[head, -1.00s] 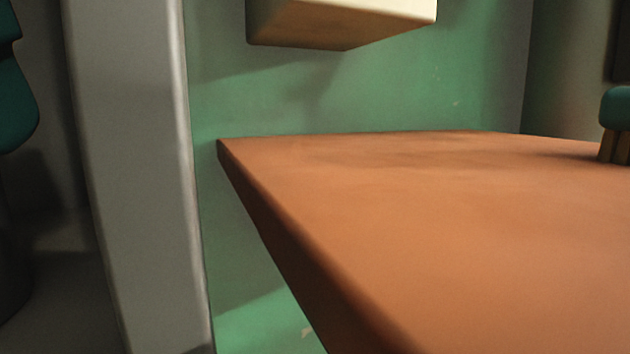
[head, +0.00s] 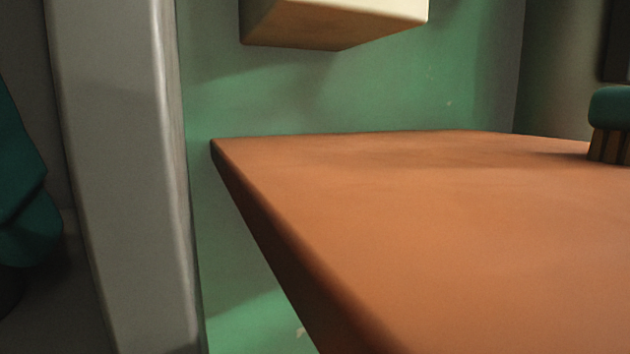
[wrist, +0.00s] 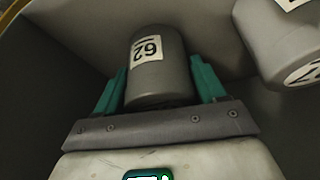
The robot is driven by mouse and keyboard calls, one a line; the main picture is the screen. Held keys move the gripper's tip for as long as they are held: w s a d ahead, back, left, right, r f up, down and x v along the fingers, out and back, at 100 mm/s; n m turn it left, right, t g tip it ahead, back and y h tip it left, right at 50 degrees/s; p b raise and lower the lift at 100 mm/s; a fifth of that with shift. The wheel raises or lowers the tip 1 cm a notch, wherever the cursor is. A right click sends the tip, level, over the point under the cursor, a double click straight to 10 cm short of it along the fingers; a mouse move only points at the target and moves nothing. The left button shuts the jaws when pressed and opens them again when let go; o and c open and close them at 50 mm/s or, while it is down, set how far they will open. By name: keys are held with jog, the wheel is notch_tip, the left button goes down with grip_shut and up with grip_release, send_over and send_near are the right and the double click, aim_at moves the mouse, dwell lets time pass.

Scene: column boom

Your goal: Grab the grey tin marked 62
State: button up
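The grey tin (wrist: 160,78) has a white label reading 62, upside down in the wrist view. It lies between the two teal fingers of my gripper (wrist: 160,82), with its near end close to the grey palm bar. The fingers flank it closely on both sides. Whether they press on it or leave a thin gap, I cannot tell. The far ends of the fingers are partly hidden. Neither the tin nor my gripper can be made out in the head view.
In the wrist view, a second grey tin (wrist: 287,45) with white labels stands to the right, its marking cut off. The head view shows a bare brown tabletop (head: 430,230), a pale box (head: 335,25) above it, a teal-topped object (head: 610,115) and a grey post (head: 120,170).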

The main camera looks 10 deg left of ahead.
jog(key=c, duration=0.8)
jog(key=shift+r, duration=0.1)
